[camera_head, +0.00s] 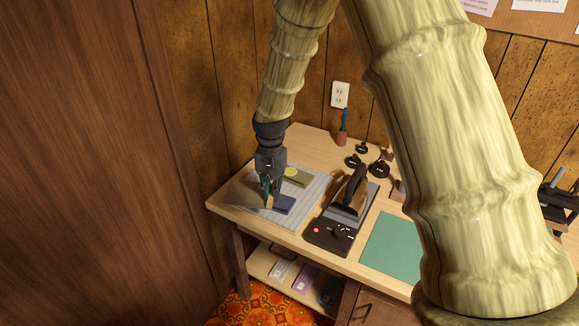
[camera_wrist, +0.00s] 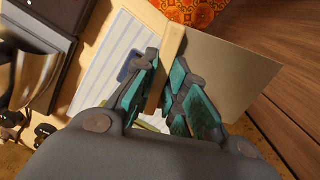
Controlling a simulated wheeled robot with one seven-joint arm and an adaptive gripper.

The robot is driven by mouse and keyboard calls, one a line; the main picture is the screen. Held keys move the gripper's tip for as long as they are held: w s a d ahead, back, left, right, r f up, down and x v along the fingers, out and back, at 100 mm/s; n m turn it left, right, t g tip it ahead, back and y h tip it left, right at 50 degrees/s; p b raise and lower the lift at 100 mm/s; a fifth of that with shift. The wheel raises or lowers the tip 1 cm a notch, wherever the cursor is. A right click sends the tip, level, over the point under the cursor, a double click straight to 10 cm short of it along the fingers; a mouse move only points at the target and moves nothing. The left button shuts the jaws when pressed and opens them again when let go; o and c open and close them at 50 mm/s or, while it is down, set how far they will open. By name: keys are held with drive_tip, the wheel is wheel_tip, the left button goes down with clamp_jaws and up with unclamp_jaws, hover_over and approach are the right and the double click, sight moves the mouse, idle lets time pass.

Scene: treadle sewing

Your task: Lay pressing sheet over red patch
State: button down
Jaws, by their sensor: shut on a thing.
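My gripper (camera_head: 269,198) is over the left part of the striped pressing mat (camera_head: 316,186) on the table. Its teal-padded fingers, also in the wrist view (camera_wrist: 165,92), are shut on the pale wooden edge strip of a thin tan sheet, the pressing sheet (camera_wrist: 222,68). The sheet (camera_head: 241,192) extends left from my gripper, tilted, near the table's left end. A dark blue patch (camera_head: 284,205) lies on the mat just right of the fingers. An olive cloth with a yellow disc (camera_head: 291,171) lies behind it. I see no red patch; the sheet or gripper may hide it.
An iron (camera_head: 352,193) stands on a dark base with a red light (camera_head: 317,230), close right of the mat. A green mat (camera_head: 393,247) lies farther right. Small dark items (camera_head: 379,169) and a brown pot (camera_head: 342,139) stand at the back. A wooden wall is left.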

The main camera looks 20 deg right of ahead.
drive_tip(key=r+m+p, duration=0.1)
drive_tip(key=m+p, duration=0.1)
drive_tip(key=p, duration=0.4)
hover_over(290, 204)
drive_tip(key=a, duration=0.2)
drive_tip(key=d+m+p, duration=0.1)
drive_tip(key=d+p, duration=0.1)
drive_tip(key=shift+f+b, duration=2.2)
drive_tip(key=shift+f, duration=1.1)
drive_tip(key=shift+f, duration=0.4)
drive_tip(key=c, duration=1.4)
unclamp_jaws()
drive_tip(key=shift+o, duration=0.2)
drive_tip(key=shift+r, duration=0.1)
